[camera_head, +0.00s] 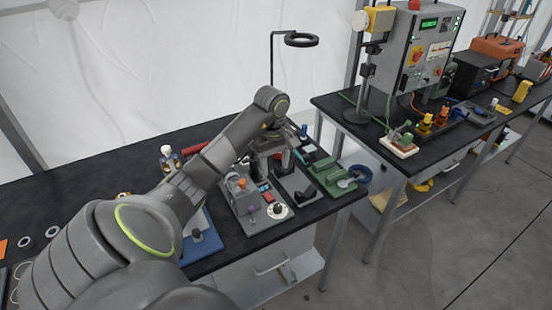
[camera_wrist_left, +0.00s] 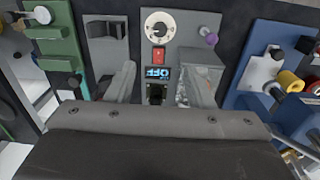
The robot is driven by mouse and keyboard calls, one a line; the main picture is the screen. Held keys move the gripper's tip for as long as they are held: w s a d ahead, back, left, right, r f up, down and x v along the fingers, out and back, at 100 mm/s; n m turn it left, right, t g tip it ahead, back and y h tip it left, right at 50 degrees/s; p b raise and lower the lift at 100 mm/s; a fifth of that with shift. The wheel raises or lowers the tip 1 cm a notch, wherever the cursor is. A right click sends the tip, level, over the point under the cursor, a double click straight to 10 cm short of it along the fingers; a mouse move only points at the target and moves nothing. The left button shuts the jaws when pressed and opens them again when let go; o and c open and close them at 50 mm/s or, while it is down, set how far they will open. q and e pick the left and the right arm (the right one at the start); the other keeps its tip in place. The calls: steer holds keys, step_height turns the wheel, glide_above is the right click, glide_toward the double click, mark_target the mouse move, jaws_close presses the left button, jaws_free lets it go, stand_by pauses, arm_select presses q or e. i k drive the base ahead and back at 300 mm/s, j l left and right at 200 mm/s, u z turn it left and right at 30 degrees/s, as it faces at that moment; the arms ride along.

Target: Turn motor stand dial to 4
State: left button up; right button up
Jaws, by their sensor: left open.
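The motor stand (camera_head: 243,207) is a grey plate near the front edge of the left bench. Its dial (camera_head: 278,210) is a white disc with a dark knob, at the plate's near end. In the left wrist view the dial (camera_wrist_left: 158,27) is at the top, above a red switch (camera_wrist_left: 159,54) and a small lit display (camera_wrist_left: 157,72). The knob's exact setting is too small to read. My left gripper (camera_head: 275,160) is over the stand's far side, open and empty. In the wrist view its fingers (camera_wrist_left: 158,88) are spread below the dial, apart from it.
A green fixture (camera_head: 333,176) and a dark grey plate (camera_head: 296,187) are to the right; a blue plate (camera_head: 201,246) is to the left. A ring lamp (camera_head: 301,40) rises behind. A gap separates the second bench.

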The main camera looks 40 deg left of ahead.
mark_target(277, 208)
steer(key=i+l+u, duration=0.4)
steer(key=l, duration=0.15)
steer(key=l+u, duration=0.2)
steer(key=i+l+u, duration=0.2)
steer(key=l, duration=0.25)
steer(key=k+j, duration=0.1)
steer(key=j, duration=0.55)
steer(key=z, duration=0.05)
